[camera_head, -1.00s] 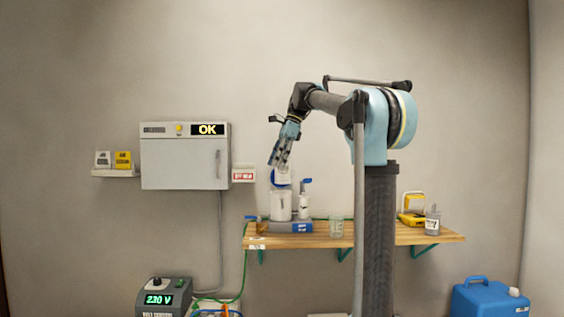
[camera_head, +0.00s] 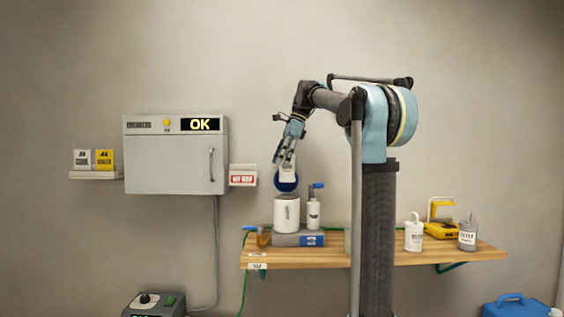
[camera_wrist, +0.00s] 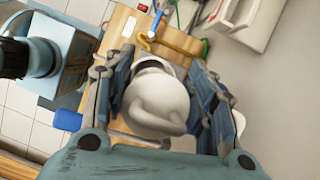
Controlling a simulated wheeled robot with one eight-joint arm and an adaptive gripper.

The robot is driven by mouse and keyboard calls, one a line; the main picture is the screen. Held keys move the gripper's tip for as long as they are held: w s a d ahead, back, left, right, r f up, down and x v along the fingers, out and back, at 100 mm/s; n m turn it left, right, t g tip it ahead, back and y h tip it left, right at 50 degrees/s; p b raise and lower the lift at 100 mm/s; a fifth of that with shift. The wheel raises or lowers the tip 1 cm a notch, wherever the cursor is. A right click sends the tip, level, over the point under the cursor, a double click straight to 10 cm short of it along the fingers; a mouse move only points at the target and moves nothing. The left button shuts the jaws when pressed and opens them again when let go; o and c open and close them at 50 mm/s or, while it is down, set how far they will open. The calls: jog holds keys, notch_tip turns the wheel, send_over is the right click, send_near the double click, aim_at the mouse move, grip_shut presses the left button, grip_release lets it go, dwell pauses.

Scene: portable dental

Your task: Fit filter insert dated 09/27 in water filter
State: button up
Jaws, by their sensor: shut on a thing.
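My gripper (camera_head: 289,158) is shut on a white insert (camera_wrist: 158,105) with a rounded top and a loop handle. In the head view the held piece (camera_head: 287,174) has a dark blue round part at its lower end. I cannot read a date on it. It is above the white cylindrical water filter housing (camera_head: 286,214), which stands upright on a grey base (camera_head: 285,240) on the wooden shelf. In the wrist view the insert hides most of what is below, and a dark rounded opening shows just beyond it.
A small white bottle with a blue tap (camera_head: 314,210) stands close right of the housing. A white container (camera_head: 413,235), a grey container (camera_head: 467,236) and a yellow device (camera_head: 440,229) are at the shelf's right. A wall cabinet reading OK (camera_head: 174,155) hangs left.

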aim_at(281, 174)
jog(key=shift+d+f, duration=0.1)
jog(key=shift+f, duration=2.7)
jog(key=shift+a, duration=0.2)
jog(key=shift+s, duration=0.15)
jog(key=shift+f, duration=0.15)
